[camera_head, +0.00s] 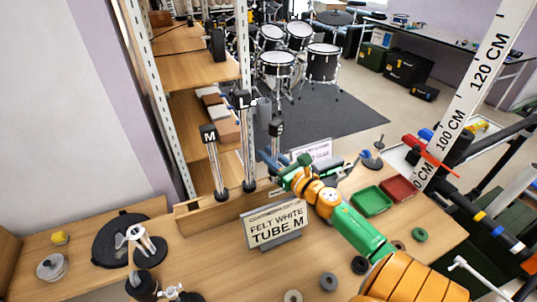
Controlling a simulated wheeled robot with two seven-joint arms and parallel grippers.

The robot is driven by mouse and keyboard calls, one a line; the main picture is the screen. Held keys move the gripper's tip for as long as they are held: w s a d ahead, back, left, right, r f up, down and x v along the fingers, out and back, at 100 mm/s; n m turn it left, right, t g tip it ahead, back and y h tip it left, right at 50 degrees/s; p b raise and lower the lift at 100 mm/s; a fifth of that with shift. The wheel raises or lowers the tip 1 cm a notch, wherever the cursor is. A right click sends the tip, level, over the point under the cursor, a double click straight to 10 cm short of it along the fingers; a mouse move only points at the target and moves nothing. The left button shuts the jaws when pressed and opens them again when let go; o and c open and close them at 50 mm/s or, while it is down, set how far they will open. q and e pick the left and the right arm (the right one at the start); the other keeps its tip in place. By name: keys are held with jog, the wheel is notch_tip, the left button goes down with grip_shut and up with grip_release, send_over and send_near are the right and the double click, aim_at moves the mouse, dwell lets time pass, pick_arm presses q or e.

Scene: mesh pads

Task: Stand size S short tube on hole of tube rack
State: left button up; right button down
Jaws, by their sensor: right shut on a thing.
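The short tube S (276,128) has a black cap with a white letter and stands roughly upright at the end of my right arm. My right gripper (277,163) is shut on its lower part, behind the right end of the wooden tube rack (196,218). The tube's lower end is hidden by the gripper, so I cannot tell whether it touches the rack. Tube M (213,165) and the taller tube L (248,150) stand on the rack to the left, with black feet. My left gripper is not in view.
Green (371,201) and red (398,188) trays lie right of my arm. Several rings lie near the front. A black disc (120,240) lies at left. A white upright ruler (460,110) rises at right.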

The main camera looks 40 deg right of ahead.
jog(key=c, duration=0.7)
grip_release()
jog(key=shift+s, duration=0.3)
jog(key=s, duration=0.3)
jog(key=s+b, duration=0.1)
jog(key=s, duration=0.2)
jog(key=shift+s+a, duration=0.2)
jog(key=shift+s, duration=0.1)
